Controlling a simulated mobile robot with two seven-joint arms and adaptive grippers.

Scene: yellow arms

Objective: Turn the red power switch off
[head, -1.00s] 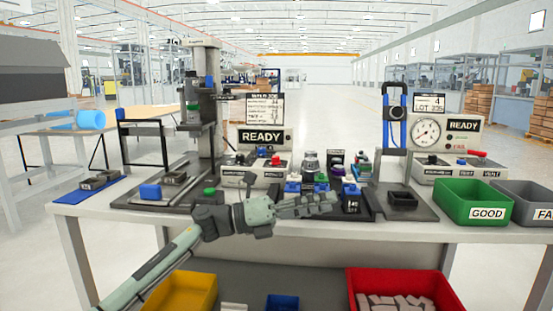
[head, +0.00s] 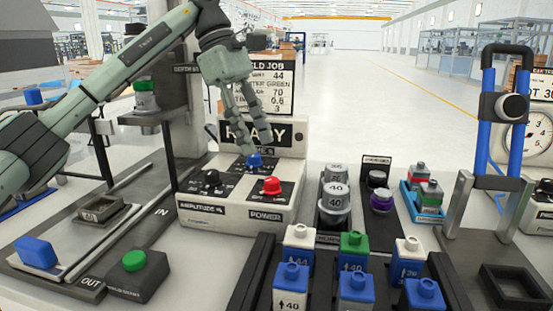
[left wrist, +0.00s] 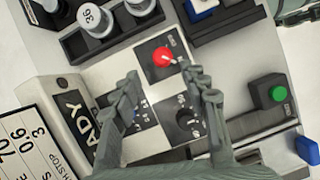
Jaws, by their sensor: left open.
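The red power switch (head: 271,186) is a red knob on a black plate marked POWER, on the sloped top of a white control box (head: 235,213). The red knob also shows in the left wrist view (left wrist: 163,57), just beyond my fingertips. My left gripper (head: 256,148) is open and empty, pointing down over the back of the box, near the blue knob (head: 254,160). In the left wrist view its two fingers (left wrist: 166,75) stand apart, with the red knob ahead between them and not touched. A black knob (head: 212,178) sits on the left plate of the box.
A READY display (head: 292,137) stands behind the box. Grey weights (head: 334,198) and several blue, green and white-topped blocks (head: 354,250) stand to the right and front. A green button (head: 134,260) is at the front left. A tall post (head: 184,120) rises at the left.

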